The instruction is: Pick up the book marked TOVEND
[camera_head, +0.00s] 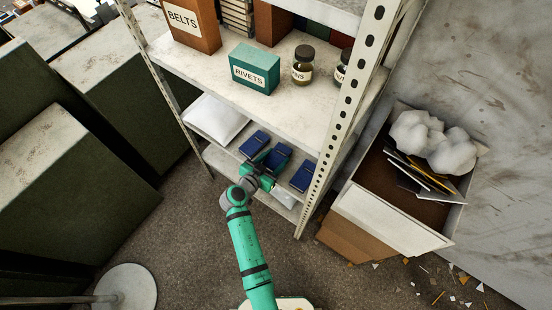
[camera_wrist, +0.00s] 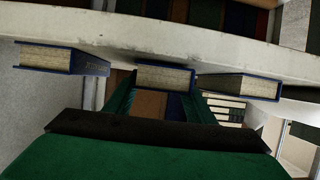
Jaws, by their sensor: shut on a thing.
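Three dark blue books lie on a lower shelf in the head view: a left one (camera_head: 254,143), a middle one (camera_head: 279,156) and a right one (camera_head: 303,175). No title is legible, so I cannot tell which is marked TOVEND. My gripper (camera_head: 268,167) reaches in at the middle book, partly covering it. In the wrist view my gripper (camera_wrist: 160,98) has one finger on each side of the middle book (camera_wrist: 163,77) and is shut on it. The left book (camera_wrist: 62,58) and right book (camera_wrist: 240,87) stand apart outside the fingers.
The shelf above (camera_head: 280,95) overhangs closely and holds a teal RIVETS box (camera_head: 254,70), a BELTS box (camera_head: 190,25) and jars (camera_head: 303,65). A perforated upright (camera_head: 345,105) stands right of the books. A white bag (camera_head: 215,118) lies left. An open box (camera_head: 390,220) stands right.

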